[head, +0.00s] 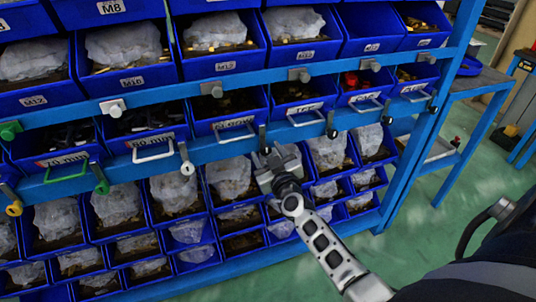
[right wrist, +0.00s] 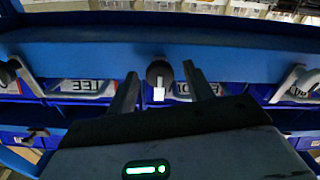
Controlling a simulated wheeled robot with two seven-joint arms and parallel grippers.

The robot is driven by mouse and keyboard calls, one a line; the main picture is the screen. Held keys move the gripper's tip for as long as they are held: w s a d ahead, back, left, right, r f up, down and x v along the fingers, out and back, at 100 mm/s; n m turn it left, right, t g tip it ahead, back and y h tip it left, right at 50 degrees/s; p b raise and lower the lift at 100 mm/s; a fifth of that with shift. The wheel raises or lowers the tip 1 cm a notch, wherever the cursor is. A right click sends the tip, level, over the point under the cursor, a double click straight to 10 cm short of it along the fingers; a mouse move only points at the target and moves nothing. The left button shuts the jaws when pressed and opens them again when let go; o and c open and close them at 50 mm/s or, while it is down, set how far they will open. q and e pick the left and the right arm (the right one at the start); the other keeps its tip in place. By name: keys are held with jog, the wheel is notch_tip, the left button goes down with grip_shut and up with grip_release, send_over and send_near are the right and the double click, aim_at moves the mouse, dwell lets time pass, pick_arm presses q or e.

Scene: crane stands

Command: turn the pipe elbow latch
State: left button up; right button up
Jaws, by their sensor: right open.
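The elbow bin (head: 228,104) is a blue drawer with a pale handle and a partly legible label. Its dark latch (head: 262,137) sits on the blue rail just right of that handle, partly hidden by my right gripper (head: 266,153). In the right wrist view the latch (right wrist: 158,75) is a round dark knob with a pale tab pointing down in the picture. My right gripper (right wrist: 160,70) is open, with one finger on each side of the latch. I cannot tell whether either finger touches it. My left gripper is not in view.
Neighbouring latches sit along the same rail: a grey one (head: 187,168) to the left and a black one (head: 331,132) beside the TEE bin (head: 292,94). Bins with plastic bags fill the rows below. A blue workbench (head: 474,84) stands right; the green floor (head: 440,215) is clear.

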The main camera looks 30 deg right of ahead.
jog(key=c, duration=1)
jog(key=m, duration=1.7)
jog(key=shift+m+b, duration=0.3)
jog(key=shift+b, duration=0.1)
